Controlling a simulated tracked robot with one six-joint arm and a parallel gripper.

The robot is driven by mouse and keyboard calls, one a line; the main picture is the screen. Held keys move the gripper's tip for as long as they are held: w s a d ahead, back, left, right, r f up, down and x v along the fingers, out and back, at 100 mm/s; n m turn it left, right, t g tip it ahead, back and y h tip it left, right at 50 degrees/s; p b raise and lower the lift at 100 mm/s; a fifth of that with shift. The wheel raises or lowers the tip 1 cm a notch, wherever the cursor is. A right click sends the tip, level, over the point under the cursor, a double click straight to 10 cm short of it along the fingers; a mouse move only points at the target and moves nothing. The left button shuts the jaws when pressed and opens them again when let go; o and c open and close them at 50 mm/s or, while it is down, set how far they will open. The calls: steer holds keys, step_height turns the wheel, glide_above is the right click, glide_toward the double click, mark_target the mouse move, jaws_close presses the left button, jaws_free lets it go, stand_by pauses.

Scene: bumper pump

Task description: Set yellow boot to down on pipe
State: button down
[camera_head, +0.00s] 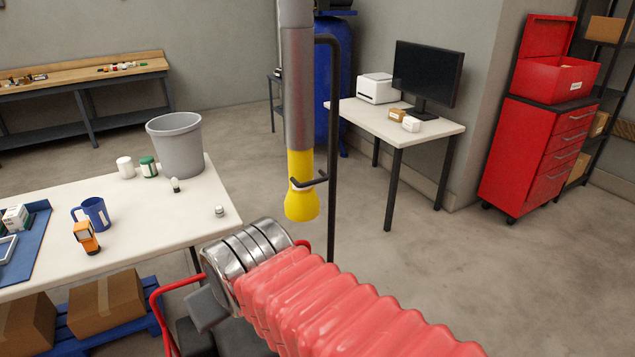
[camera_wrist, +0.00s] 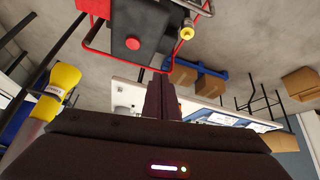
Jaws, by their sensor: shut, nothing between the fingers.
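The yellow boot (camera_head: 301,205) is around the lower end of a vertical grey pipe (camera_head: 298,90) in the head view. Its flared end points down, and a dark forked handle (camera_head: 309,184) crosses it above the flare. In the wrist view the boot (camera_wrist: 64,76) is at the left, tilted, with the grey pipe (camera_wrist: 22,135) below it in the picture. My gripper (camera_wrist: 161,98) shows its dark fingers closed together, with nothing between them. It is apart from the boot, which is off to the left of the fingers. In the head view my fingers cannot be made out.
A dark pole (camera_head: 333,150) stands just right of the pipe. A dark machine with a red tubular frame (camera_wrist: 184,42) is close to my fingers in the wrist view. A white table (camera_head: 130,225) with a bin (camera_head: 177,145) and mug (camera_head: 94,213) is at left.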

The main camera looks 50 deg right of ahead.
steer(key=w+d+r+m+t+h, duration=0.1)
steer(key=w+d+r+t+h, duration=0.15)
steer(key=w+d, duration=0.7)
steer(key=w+d+r+m+t+h, duration=0.1)
steer(key=w+d+m+t+h, duration=0.2)
steer(key=d, duration=1.2)
steer(key=s+d+f+t, duration=0.1)
steer(key=d+t, duration=0.1)
steer(key=d, duration=0.6)
steer(key=d+f+n+t+y, duration=0.1)
steer(key=d+f+t, duration=0.1)
steer(key=d, duration=0.5)
steer(key=shift+s+d, duration=0.35)
steer(key=shift+d, duration=0.05)
steer(key=shift+w+t, duration=0.15)
steer(key=shift+t, duration=0.1)
glide_above(318, 181)
steer(key=s+a, duration=0.2)
steer(key=shift+f, duration=2.2)
